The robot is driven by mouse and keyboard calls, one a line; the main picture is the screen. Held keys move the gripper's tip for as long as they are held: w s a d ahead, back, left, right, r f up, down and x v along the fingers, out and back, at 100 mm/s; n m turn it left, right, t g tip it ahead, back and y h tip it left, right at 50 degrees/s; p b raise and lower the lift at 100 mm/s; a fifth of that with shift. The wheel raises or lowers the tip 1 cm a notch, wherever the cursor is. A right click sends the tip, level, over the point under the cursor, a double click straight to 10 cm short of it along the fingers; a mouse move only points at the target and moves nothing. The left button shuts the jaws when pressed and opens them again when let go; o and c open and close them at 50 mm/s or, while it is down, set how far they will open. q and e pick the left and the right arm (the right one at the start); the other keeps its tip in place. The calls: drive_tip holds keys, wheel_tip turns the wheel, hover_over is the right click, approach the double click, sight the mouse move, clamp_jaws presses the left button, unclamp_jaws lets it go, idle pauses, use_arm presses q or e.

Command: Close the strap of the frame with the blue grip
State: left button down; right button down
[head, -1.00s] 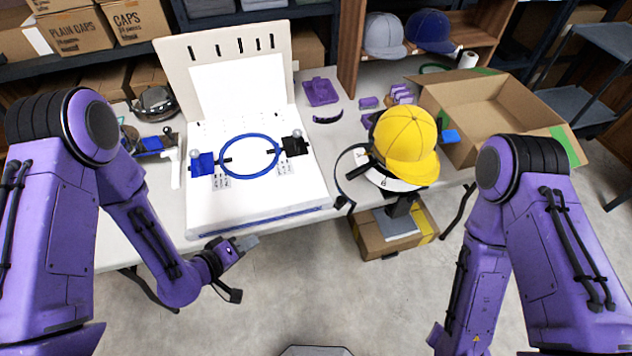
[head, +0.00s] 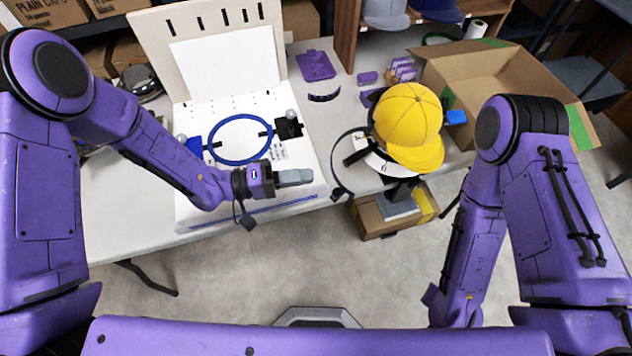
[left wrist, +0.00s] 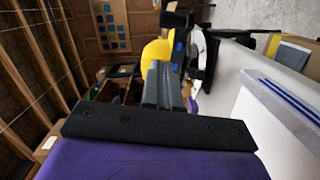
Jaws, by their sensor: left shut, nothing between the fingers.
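A yellow cap (head: 408,118) sits on a stand at the right of the table, with a white band below its brim. A blue grip (head: 456,117) shows just right of the cap. A thin dark strap (head: 337,165) curves out open at the cap's left, its lower end apart from the cap. My left gripper (head: 308,177) is shut and empty, left of the strap and over the front right of the white board. In the left wrist view its closed fingers (left wrist: 161,85) point toward the cap (left wrist: 157,52) and cover part of it. My right gripper is out of view.
The white board (head: 200,215) carries a blue hoop (head: 212,146) between blue and black clamps. An open cardboard box (head: 500,85) stands right of the cap. Purple parts (head: 316,65) lie behind. A carton (head: 385,222) is under the table.

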use_arm(q)
drive_tip(key=s+d, duration=0.1)
drive_tip(key=s+d+p, duration=0.1)
drive_tip(key=d, duration=0.1)
drive_tip(key=shift+s+d+f, duration=0.15)
drive_tip(key=shift+d+f, duration=0.1)
drive_tip(key=shift+f, duration=0.15)
